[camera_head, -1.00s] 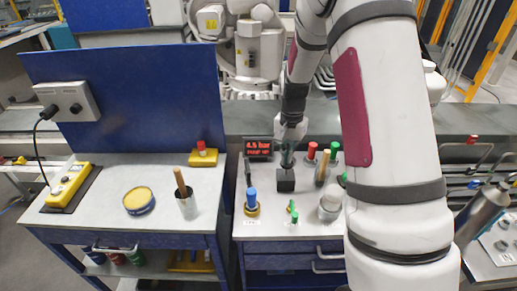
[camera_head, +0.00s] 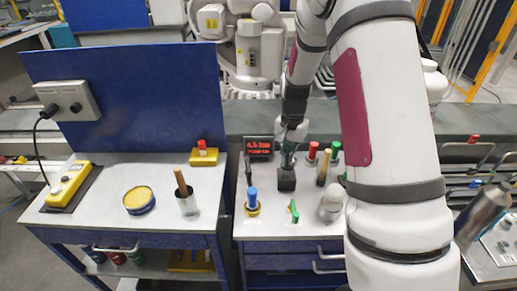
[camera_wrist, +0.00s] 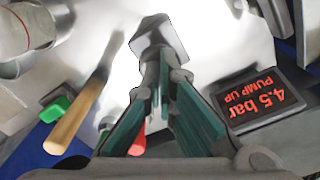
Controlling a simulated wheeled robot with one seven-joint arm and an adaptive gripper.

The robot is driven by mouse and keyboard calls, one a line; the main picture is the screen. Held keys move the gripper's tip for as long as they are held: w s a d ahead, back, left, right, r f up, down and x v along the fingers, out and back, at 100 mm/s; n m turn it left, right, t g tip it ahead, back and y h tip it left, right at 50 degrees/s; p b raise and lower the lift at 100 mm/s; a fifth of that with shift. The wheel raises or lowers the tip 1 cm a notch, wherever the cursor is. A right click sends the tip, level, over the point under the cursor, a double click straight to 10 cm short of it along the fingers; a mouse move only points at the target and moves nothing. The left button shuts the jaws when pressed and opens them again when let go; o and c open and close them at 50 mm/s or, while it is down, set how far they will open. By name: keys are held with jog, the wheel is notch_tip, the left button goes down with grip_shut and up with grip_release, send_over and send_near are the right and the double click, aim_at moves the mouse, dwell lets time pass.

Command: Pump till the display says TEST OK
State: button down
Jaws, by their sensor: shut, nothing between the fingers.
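The display (camera_head: 259,147) stands at the back left of the right bench, lit with red text. In the wrist view the display (camera_wrist: 262,102) reads "4.5 bar PUMP UP". My gripper (camera_head: 288,161) points down over a dark block (camera_head: 286,180) on that bench. In the wrist view my gripper (camera_wrist: 162,72) has its teal fingers together with nothing between them. The grey block (camera_wrist: 158,38) lies just beyond the fingertips; I cannot tell whether they touch it. A wooden handle (camera_head: 322,170) stands to the right of my gripper; which part is the pump is not clear.
Around my gripper stand a red-topped piece (camera_head: 313,150), a green-topped piece (camera_head: 335,148), a blue-topped piece (camera_head: 253,197), a small green piece (camera_head: 294,211) and a pale rounded piece (camera_head: 331,203). The left bench (camera_head: 120,171) carries a yellow box, a tin and a cup.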

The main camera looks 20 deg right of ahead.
jog(key=shift+f, duration=0.85)
jog(key=shift+r, duration=1.65)
jog(key=shift+r+p, duration=0.9)
jog(key=shift+r, duration=2.05)
